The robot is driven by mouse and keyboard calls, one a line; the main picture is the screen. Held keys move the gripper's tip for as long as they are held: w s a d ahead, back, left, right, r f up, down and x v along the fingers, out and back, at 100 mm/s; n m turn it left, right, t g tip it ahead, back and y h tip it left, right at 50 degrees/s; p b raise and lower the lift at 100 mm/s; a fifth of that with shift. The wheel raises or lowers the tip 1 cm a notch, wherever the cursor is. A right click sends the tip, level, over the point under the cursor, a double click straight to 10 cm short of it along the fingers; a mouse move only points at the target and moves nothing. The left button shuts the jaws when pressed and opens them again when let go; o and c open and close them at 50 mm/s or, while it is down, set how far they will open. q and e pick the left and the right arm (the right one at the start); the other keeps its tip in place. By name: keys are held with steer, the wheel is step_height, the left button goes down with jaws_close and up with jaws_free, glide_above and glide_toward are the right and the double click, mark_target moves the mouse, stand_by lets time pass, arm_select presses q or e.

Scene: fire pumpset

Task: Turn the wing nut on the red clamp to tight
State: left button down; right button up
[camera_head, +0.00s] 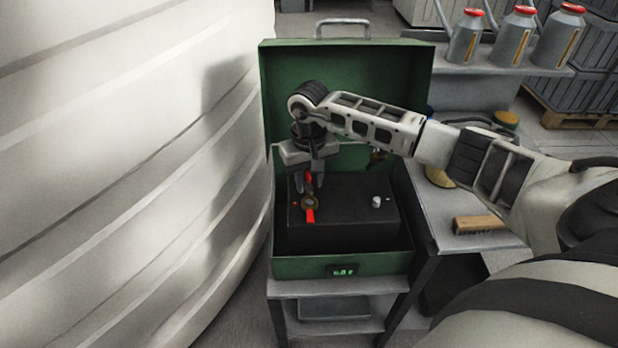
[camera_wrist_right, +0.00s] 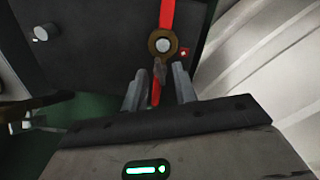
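The red clamp (camera_head: 310,217) is a narrow red bar on top of a black box inside the open green case. A round brass-coloured wing nut (camera_head: 309,202) sits at its middle. In the right wrist view the red clamp (camera_wrist_right: 167,14) runs upward from the wing nut (camera_wrist_right: 162,43). My right gripper (camera_head: 314,182) points down just above the nut. In the wrist view its two fingers (camera_wrist_right: 158,88) are apart, with part of the red bar and a brownish wing between their tips. I cannot tell whether they touch the wing. My left gripper is out of view.
The green case (camera_head: 345,268) has raised walls and an upright lid behind my arm. A small pale knob (camera_head: 376,201) stands on the black box (camera_head: 345,222). A large white ribbed surface (camera_head: 130,170) fills the left. A brush (camera_head: 479,224) lies on the bench at right.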

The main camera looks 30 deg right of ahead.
steer(key=shift+f, duration=0.1)
jaws_close()
steer(key=shift+m, duration=0.3)
steer(key=m+b, duration=0.1)
steer(key=m, duration=0.2)
steer(key=shift+f+b, duration=0.1)
steer(key=shift+b, duration=0.3)
steer(key=m+b, duration=0.1)
steer(key=m, duration=0.9)
steer(key=shift+b, duration=0.3)
steer(key=m, duration=0.6)
